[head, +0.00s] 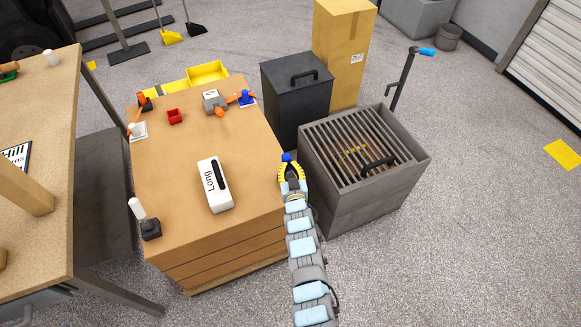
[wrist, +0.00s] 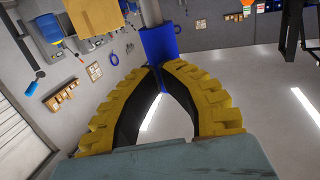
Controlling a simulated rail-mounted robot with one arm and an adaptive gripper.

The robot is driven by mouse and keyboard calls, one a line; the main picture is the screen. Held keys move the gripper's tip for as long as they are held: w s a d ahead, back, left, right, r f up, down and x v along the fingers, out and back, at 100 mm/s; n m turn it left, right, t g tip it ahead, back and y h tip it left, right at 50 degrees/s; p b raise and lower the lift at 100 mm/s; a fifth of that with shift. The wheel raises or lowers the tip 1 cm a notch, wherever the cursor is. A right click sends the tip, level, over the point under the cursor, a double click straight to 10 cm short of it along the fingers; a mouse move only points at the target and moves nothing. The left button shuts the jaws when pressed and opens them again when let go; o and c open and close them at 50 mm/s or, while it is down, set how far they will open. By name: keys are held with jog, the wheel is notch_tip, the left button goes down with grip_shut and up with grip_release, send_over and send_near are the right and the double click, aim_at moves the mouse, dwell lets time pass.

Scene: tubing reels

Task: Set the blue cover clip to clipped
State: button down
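My gripper (head: 292,175), with yellow ribbed fingers, is in front of the right edge of the wooden crate-like table in the head view. In the wrist view its fingertips (wrist: 160,68) come together on a small blue piece (wrist: 160,43), with a grey cylinder (wrist: 150,12) behind it. The blue piece also shows at the fingertips in the head view (head: 287,157). Another small blue part (head: 246,98), beside an orange one, stands at the table's far right corner. I cannot tell which blue part is the cover clip, nor its setting.
On the wooden table (head: 160,235) are a white "Long" box (head: 214,184), a red cup (head: 174,116) and a white-knobbed lever (head: 145,219). A grey grated bin (head: 410,177) and a dark lidded bin (head: 290,120) stand to the right. Floor is clear at lower right.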

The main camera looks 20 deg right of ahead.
aim_at(286, 159)
jog(key=shift+w+r, duration=0.15)
jog(key=shift+w, duration=0.55)
jog(key=shift+w+r, duration=0.1)
jog(key=shift+w, duration=0.6)
jog(key=shift+w+a, duration=0.1)
jog(key=shift+w, duration=0.05)
jog(key=shift+f, duration=0.1)
jog(key=shift+r, duration=0.3)
jog(key=p+v, duration=0.1)
jog(key=v, duration=0.1)
jog(key=r+p+v, duration=0.1)
jog(key=v, duration=0.1)
jog(key=shift+s+p, duration=0.2)
jog(key=shift+p, duration=0.15)
jog(key=s+a+r+p, duration=0.1)
jog(key=s+a+r, duration=0.1)
jog(key=s, duration=0.6)
jog(key=shift+r, duration=0.9)
jog(key=shift+a, duration=0.15)
